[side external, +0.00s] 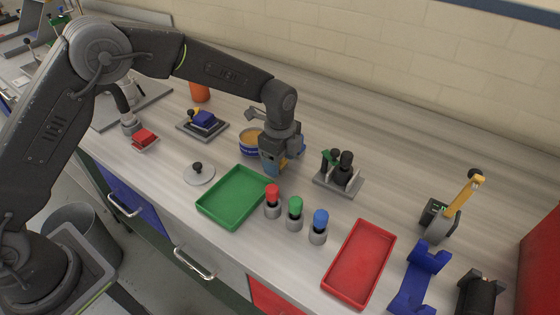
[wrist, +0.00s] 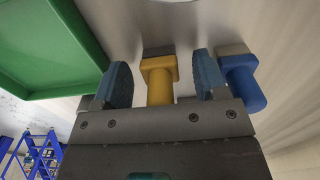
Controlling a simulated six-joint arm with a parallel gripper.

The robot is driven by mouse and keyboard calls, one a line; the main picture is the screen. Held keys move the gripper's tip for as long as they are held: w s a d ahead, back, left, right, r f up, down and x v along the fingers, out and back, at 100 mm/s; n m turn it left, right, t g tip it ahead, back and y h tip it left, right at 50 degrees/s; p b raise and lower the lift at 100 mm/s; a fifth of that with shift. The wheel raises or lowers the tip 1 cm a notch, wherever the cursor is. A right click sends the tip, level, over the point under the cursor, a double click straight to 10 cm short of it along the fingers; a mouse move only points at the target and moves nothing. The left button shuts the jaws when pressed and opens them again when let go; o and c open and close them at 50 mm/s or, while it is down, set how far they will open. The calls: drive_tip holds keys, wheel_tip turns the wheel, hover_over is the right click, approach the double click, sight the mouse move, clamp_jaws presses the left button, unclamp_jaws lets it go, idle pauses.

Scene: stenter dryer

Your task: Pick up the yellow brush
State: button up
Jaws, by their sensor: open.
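The yellow brush (wrist: 158,82) shows in the wrist view between the two blue fingers of my gripper (wrist: 163,80), with a gap on each side. Its lower end is hidden by the gripper body. In the side external view my gripper (side external: 273,163) points down at the bench behind the green tray. My gripper is open and holds nothing.
A similar blue brush (wrist: 241,82) stands just outside the right finger. The green tray (wrist: 60,90) lies left in the wrist view. In the side external view, a bowl (side external: 250,148) stands close left, a tool holder (side external: 338,181) right, and capped bottles (side external: 295,213) in front.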

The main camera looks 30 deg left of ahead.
drive_tip(key=shift+f, duration=0.3)
drive_tip(key=shift+c, duration=0.4)
drive_tip(key=c, duration=0.9)
drive_tip(key=shift+r, duration=0.15)
drive_tip(key=shift+c, duration=0.2)
drive_tip(key=shift+r, duration=0.7)
wheel_tip(320, 180, up, 3)
drive_tip(key=shift+f, duration=0.1)
drive_tip(key=s+a+r, duration=0.2)
drive_tip(key=a+r, duration=0.4)
drive_tip(key=a, duration=0.5)
drive_tip(key=shift+s+a+r, duration=0.15)
drive_tip(key=shift+a+r, duration=0.1)
drive_tip(key=shift+r, duration=0.05)
